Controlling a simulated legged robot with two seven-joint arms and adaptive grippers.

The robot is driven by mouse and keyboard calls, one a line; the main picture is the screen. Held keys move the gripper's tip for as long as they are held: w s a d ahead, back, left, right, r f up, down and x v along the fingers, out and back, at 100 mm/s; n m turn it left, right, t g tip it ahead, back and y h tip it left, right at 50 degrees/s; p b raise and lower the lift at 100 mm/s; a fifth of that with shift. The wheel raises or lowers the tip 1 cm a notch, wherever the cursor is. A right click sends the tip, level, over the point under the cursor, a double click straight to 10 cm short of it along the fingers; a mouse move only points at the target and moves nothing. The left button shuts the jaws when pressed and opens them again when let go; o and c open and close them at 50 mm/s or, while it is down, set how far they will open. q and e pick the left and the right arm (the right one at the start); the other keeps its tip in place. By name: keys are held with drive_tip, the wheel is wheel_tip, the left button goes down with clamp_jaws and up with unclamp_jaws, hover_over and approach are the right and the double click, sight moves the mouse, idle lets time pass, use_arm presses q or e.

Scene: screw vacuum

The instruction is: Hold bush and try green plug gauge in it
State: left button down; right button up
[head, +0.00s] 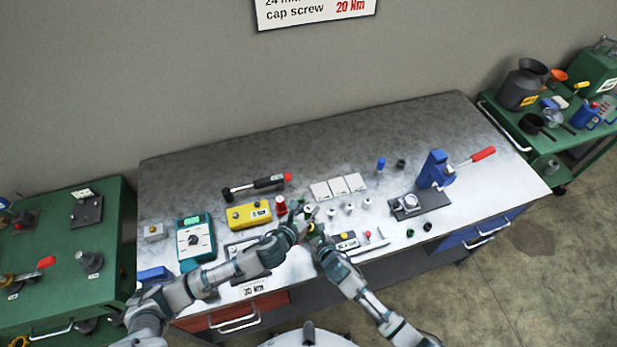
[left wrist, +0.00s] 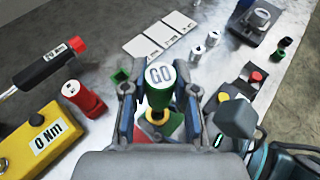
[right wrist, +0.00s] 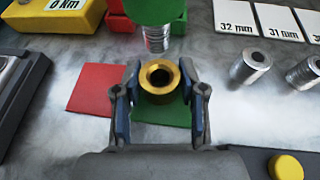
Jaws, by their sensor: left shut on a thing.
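The green plug gauge (left wrist: 159,98), its white top marked GO (left wrist: 159,74), is between the closed fingers of my left gripper (left wrist: 158,92). In the right wrist view its green handle (right wrist: 150,14) shows at the top, with the grey ribbed plug end (right wrist: 157,40) pointing down. The brass bush (right wrist: 159,78) is between the fingertips of my right gripper (right wrist: 160,82), its bore facing up. The plug end appears above and slightly behind the bush, outside the bore. In the head view my left gripper (head: 306,220) and right gripper (head: 315,238) are close together over the bench.
A red pad (right wrist: 96,88) and a green pad (right wrist: 178,114) lie below. A red gauge (left wrist: 82,98) stands by the yellow box (left wrist: 42,138). A blue press (head: 436,170) stands at right.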

drive_tip(key=o, duration=0.5)
drive_tip(key=shift+c, duration=0.2)
